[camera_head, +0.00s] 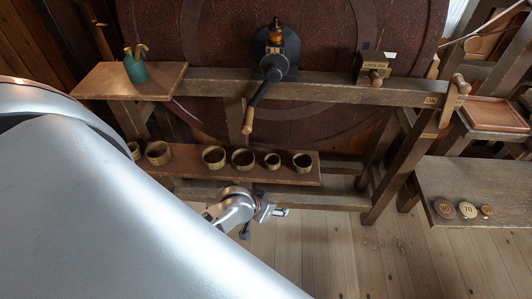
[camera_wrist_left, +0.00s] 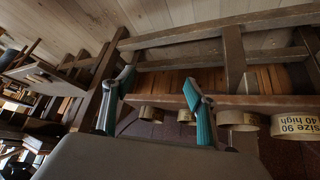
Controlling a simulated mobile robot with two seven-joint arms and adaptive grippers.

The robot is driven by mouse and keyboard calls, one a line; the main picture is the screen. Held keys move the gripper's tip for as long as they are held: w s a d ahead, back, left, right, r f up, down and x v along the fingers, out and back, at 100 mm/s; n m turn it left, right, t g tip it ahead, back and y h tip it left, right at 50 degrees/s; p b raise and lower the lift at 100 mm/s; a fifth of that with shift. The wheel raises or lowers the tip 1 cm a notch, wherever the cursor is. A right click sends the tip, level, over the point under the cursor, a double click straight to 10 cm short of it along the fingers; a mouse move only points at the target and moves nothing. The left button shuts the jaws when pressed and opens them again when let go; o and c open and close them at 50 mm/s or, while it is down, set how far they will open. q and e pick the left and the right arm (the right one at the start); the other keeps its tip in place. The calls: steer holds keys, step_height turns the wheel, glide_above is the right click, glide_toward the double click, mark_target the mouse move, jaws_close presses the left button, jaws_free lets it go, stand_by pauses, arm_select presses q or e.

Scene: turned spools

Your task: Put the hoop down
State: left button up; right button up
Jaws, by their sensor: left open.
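Several brass-coloured hoops (camera_head: 213,157) stand in a row on a low brown shelf (camera_head: 188,175); I cannot tell which is the task's hoop. They show upside down in the left wrist view, where one carries a label reading "size 90 40 high" (camera_wrist_left: 296,128). My left gripper (camera_head: 264,222) is in front of the shelf, below the right-hand hoops in the head view. Its two teal fingers (camera_wrist_left: 160,88) are spread with nothing held between them. One hoop (camera_wrist_left: 150,114) shows in the gap, beyond the fingertips. My right gripper is not in view.
A wooden beam above the shelf carries a dark crank device (camera_head: 277,55) with a hanging handle. A teal bottle (camera_head: 135,68) stands on a board at left. A side bench (camera_head: 470,180) at right holds numbered discs (camera_head: 467,209). The floor in front is clear.

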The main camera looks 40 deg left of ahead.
arm_select(q)
steer(key=s+d+m+t+h, duration=0.1)
steer(key=s+d+m+t, duration=0.2)
steer(key=s, duration=0.7)
steer(key=shift+s+d+f+m, duration=0.15)
steer(key=shift+s+d+m, duration=0.15)
steer(key=shift+d+m, duration=0.5)
steer(key=shift+d, duration=0.2)
